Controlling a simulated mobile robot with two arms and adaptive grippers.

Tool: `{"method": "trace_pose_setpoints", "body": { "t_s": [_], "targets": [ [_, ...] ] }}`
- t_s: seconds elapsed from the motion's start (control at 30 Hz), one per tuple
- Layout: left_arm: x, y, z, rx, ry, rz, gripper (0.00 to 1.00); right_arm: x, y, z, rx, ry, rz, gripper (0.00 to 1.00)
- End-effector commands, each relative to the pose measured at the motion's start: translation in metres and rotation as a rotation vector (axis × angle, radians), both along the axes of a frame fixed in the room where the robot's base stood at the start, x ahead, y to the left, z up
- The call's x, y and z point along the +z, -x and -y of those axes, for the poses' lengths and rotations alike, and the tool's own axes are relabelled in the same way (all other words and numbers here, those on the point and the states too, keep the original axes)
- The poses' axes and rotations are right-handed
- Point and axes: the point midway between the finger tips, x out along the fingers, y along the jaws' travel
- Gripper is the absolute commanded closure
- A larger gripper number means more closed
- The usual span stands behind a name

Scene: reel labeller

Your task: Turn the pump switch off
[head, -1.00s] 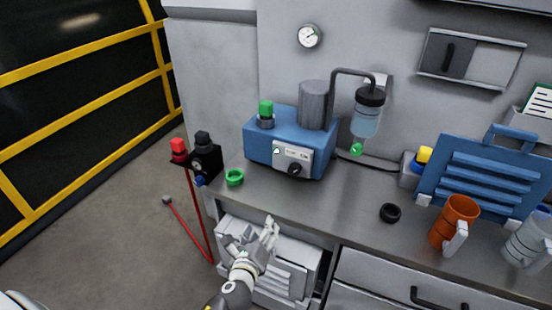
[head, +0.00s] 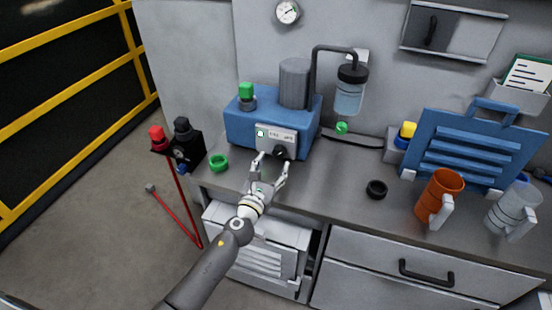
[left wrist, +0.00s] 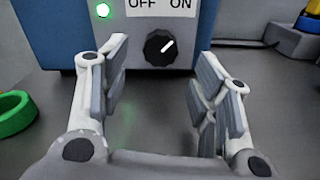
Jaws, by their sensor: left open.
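The blue pump box (head: 240,128) stands on the grey bench against the wall. Its front panel has a lit green lamp (left wrist: 102,10), the labels OFF and ON, and a black rotary switch (left wrist: 160,47). The switch's white mark points up and right, toward ON. The switch also shows in the head view (head: 280,152), just beyond the fingers. My left gripper (head: 271,162) is open and empty, facing the panel. In the left wrist view the switch lies ahead, between the two fingers (left wrist: 160,85), apart from them. My right gripper is not in view.
A green ring (head: 219,162) lies left of the gripper, and a black ring (head: 376,189) lies to the right. An orange mug (head: 438,197) and a blue rack (head: 470,150) stand further right. A red and black fitting (head: 176,150) is at the bench's left end.

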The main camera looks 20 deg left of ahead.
Motion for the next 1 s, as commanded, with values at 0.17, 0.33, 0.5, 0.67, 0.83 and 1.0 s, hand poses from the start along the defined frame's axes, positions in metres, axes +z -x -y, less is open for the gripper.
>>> {"method": "trace_pose_setpoints", "body": {
  "t_s": [0.17, 0.33, 0.5, 0.67, 0.83, 1.0],
  "targets": [
    [-0.001, -0.026, 0.001, 0.001, 0.001, 0.001, 0.44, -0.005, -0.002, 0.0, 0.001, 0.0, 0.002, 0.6],
    [-0.001, -0.038, 0.002, -0.001, 0.002, 0.0, 0.44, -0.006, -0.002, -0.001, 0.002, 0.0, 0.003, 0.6],
    [-0.001, -0.04, 0.002, -0.001, 0.002, -0.001, 0.44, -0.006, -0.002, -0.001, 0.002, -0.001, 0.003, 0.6],
    [-0.001, -0.04, 0.002, -0.001, 0.002, -0.001, 0.44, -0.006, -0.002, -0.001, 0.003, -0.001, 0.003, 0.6],
    [0.0, -0.04, 0.002, -0.001, 0.002, -0.001, 0.64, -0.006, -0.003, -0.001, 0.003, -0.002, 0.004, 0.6],
    [0.0, -0.04, 0.002, -0.001, 0.002, -0.001, 0.86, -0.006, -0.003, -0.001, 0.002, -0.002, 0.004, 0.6]
  ]
}}
